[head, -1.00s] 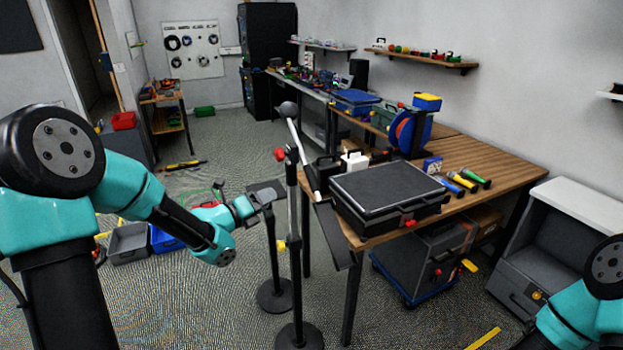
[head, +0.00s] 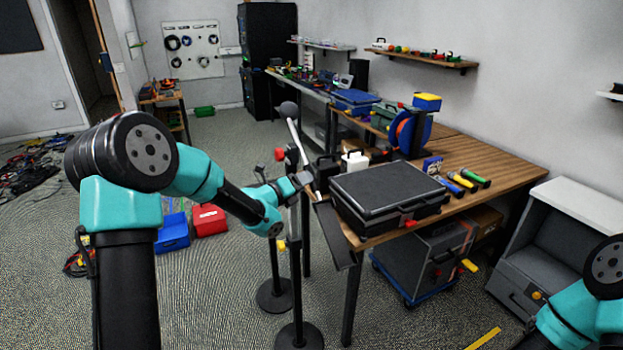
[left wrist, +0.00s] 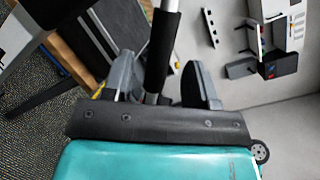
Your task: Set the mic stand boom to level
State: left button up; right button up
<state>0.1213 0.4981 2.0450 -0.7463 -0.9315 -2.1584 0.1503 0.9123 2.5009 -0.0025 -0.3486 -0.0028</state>
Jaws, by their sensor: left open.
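The mic stand shows in the head view with an upright pole (head: 294,240) on a round black base (head: 299,337). Its pale boom (head: 297,132) is steeply tilted, with a dark ball (head: 289,108) at the upper end. A red knob (head: 280,154) sits beside the upper pole. My left gripper (head: 303,180) is at the stand, below the red knob. In the left wrist view its jaws (left wrist: 162,88) are open, with a dark and silver bar (left wrist: 163,45) of the stand between them. I cannot tell whether either finger touches it. My right gripper is out of view.
A wooden workbench (head: 500,165) stands close right of the mic stand, with a black case (head: 388,190) near its edge. A second round base (head: 273,296) stands behind the stand. A blue bin (head: 172,235) and a red box (head: 209,220) lie on the floor.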

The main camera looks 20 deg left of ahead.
pick_arm(q)
jog(key=shift+x, duration=2.15)
grip_shut()
